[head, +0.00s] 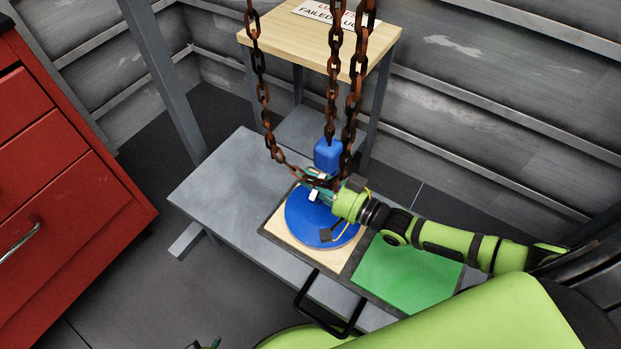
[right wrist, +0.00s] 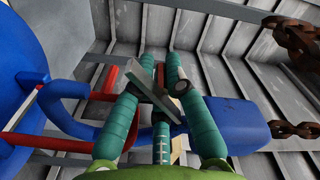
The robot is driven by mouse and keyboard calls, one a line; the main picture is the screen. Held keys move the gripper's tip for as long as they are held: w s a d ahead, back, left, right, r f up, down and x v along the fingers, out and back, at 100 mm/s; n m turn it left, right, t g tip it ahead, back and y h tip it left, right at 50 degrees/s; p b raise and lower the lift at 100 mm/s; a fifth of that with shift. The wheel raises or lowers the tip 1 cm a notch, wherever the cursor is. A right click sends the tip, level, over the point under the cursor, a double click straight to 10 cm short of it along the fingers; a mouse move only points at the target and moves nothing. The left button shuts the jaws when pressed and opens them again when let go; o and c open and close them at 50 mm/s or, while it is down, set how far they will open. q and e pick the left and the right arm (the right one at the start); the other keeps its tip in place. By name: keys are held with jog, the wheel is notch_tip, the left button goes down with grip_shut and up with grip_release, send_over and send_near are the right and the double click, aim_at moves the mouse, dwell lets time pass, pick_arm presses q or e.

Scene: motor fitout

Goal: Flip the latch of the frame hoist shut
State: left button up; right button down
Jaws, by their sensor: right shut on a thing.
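The frame hoist's blue hook block (head: 327,155) hangs on rusty chain over the low bench. In the right wrist view the blue block (right wrist: 228,122) is right of my fingers, and its blue hook (right wrist: 70,122) curves to the left. A pale grey strip, which looks like the latch (right wrist: 143,92), lies slanted across my fingers; a pale piece (head: 315,190) shows there in the head view. My right gripper (head: 328,192) is shut on it; its teal fingers (right wrist: 160,68) partly hide the contact.
A blue round body (head: 305,228) sits below on a pale board, beside a green pad (head: 405,272) on the grey bench (head: 225,185). Rusty chains (head: 262,85) hang close around my gripper. Red bars (right wrist: 35,141) lie near the hook. A red cabinet (head: 70,150) stands left.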

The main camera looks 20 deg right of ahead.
jog(key=shift+f+n, duration=0.1)
jog(key=shift+n, duration=0.2)
jog(key=shift+w+d+f+n, duration=0.1)
jog(key=shift+f+n, duration=0.05)
jog(key=shift+n, duration=0.7)
jog(key=shift+w+d+f+n, duration=0.1)
jog(key=shift+d+f+n, duration=0.1)
jog(key=shift+n, duration=0.7)
jog(key=shift+w+d+f+n, duration=0.1)
jog(key=shift+f+n, duration=0.05)
jog(key=shift+n, duration=0.7)
jog(key=shift+s, duration=0.1)
jog(key=c, duration=1.3)
grip_release()
jog(key=shift+r, duration=0.2)
